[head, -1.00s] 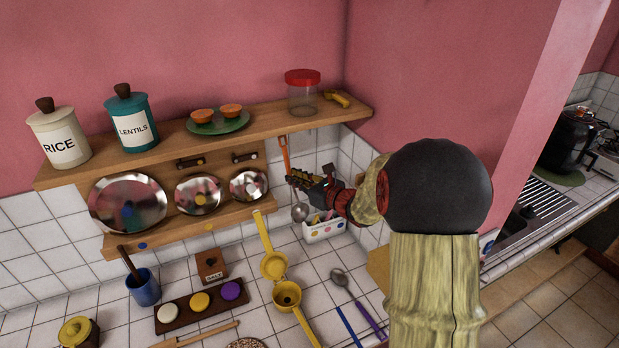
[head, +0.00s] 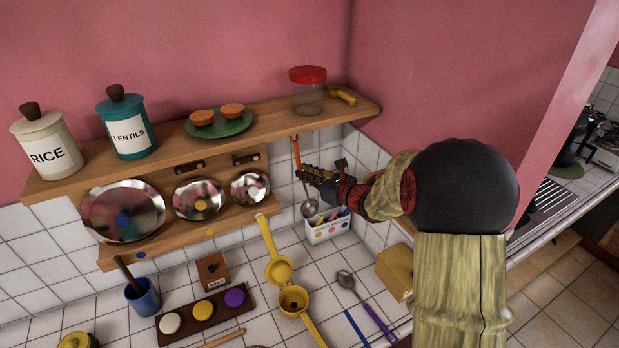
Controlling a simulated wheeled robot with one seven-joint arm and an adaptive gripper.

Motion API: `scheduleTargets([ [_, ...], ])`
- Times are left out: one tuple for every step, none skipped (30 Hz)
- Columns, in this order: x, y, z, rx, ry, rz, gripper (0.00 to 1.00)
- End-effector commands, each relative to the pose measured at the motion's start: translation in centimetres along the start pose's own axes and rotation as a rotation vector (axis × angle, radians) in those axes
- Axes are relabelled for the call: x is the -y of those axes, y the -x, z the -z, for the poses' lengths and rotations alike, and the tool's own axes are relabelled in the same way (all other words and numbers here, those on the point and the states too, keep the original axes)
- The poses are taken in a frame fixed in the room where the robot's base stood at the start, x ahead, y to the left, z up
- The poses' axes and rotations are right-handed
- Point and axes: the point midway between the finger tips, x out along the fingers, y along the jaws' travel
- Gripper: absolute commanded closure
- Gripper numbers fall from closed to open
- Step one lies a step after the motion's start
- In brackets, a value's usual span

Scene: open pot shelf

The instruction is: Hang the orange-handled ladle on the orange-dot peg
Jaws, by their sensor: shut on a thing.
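My gripper (head: 314,175) is shut on the orange-handled ladle (head: 296,150), below the right part of the upper shelf. The ladle is roughly upright. Its orange handle rises above the fingers, close to the shelf's underside, and its steel bowl (head: 309,209) hangs below them in front of the tiled wall. Whether the handle top touches anything cannot be told. I cannot make out the orange-dot peg; the shelf and my gripper may hide it.
The upper shelf (head: 270,121) holds canisters, a green plate and a red-lidded jar (head: 307,90). Three steel lids stand in the rack at left. A dotted white box (head: 330,232) with coloured handles stands just below the ladle. Yellow tools (head: 278,267) and a purple-handled ladle (head: 368,308) are below.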

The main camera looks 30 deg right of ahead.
Motion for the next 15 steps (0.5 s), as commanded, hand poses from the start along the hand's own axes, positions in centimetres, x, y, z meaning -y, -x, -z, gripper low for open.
scheduleTargets([
  [0.1, -0.5, -0.2, 0.000, 0.000, 0.000, 1.00],
  [0.2, -0.7, -0.2, 0.000, 0.000, 0.000, 1.00],
  [0.3, -1.1, -0.3, 0.000, 0.000, 0.000, 1.00],
  [0.3, -1.3, -0.3, 0.000, 0.000, 0.000, 1.00],
  [0.4, -1.6, -0.4, 0.000, 0.000, 0.000, 1.00],
  [0.5, -1.9, -0.5, 0.000, 0.000, 0.000, 1.00],
  [0.5, -2.2, -0.5, 0.000, 0.000, -0.001, 1.00],
  [0.5, -2.1, -0.5, 0.001, 0.000, 0.000, 1.00],
  [0.5, -2.0, -0.5, 0.001, 0.000, 0.001, 1.00],
  [0.5, -2.0, -0.5, 0.001, 0.000, 0.001, 1.00],
  [0.6, -2.1, -0.5, 0.001, 0.000, 0.001, 1.00],
  [0.6, -2.1, -0.5, 0.001, 0.000, 0.001, 1.00],
  [0.6, -2.2, -0.5, 0.001, 0.001, 0.000, 1.00],
  [0.6, -2.3, -0.5, 0.001, 0.001, 0.000, 1.00],
  [0.6, -2.4, -0.5, 0.001, 0.001, 0.000, 1.00],
])
